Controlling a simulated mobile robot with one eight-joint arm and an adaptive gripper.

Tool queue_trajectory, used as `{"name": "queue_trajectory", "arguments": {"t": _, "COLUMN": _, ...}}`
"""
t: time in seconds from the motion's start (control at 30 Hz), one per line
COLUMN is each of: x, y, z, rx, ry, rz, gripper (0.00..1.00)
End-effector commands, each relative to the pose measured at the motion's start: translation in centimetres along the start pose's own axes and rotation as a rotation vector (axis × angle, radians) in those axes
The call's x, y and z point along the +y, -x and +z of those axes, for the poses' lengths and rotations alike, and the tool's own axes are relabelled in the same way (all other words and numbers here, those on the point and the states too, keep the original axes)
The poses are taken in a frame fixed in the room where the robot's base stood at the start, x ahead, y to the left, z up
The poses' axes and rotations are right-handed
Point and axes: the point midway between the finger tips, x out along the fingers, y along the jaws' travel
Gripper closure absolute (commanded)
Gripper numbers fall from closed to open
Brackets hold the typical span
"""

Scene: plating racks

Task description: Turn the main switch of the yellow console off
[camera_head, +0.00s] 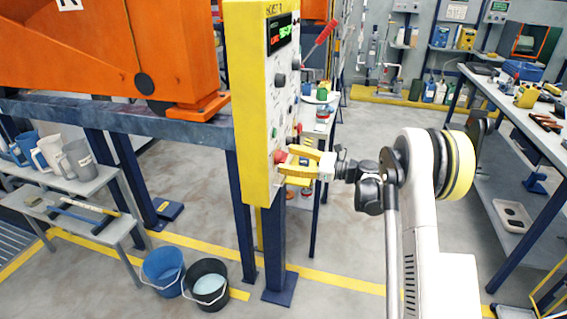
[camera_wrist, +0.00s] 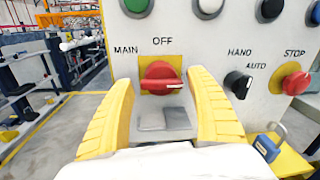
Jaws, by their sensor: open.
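The yellow console (camera_head: 253,110) stands on a dark blue post, its light panel facing right. In the wrist view, the main switch (camera_wrist: 160,76) is a red rotary knob on a yellow plate. The label MAIN is to its left and OFF above it. Its handle lies roughly horizontal, with a white mark toward the right. My gripper (camera_head: 290,162) is at the lower part of the panel with yellow fingers open. In the wrist view, one finger is left and one right of the switch, apart from it. I cannot tell their exact depth.
Right of the switch are a black HAND/AUTO selector (camera_wrist: 238,84) and a red STOP button (camera_wrist: 296,82). A blue padlock-like piece (camera_wrist: 266,147) is by the right finger. Buckets (camera_head: 207,284) stand on the floor. A workbench (camera_head: 520,110) is at the right.

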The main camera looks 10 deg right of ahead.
Motion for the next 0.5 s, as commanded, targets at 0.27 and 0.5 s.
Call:
{"name": "queue_trajectory", "arguments": {"t": 0.27, "x": 0.0, "y": -1.7, "z": 0.0, "rx": 0.000, "ry": 0.000, "rz": -0.001, "gripper": 0.34}}
{"name": "queue_trajectory", "arguments": {"t": 0.5, "x": 0.0, "y": -1.7, "z": 0.1, "rx": 0.001, "ry": 0.001, "rz": -0.001, "gripper": 0.48}}
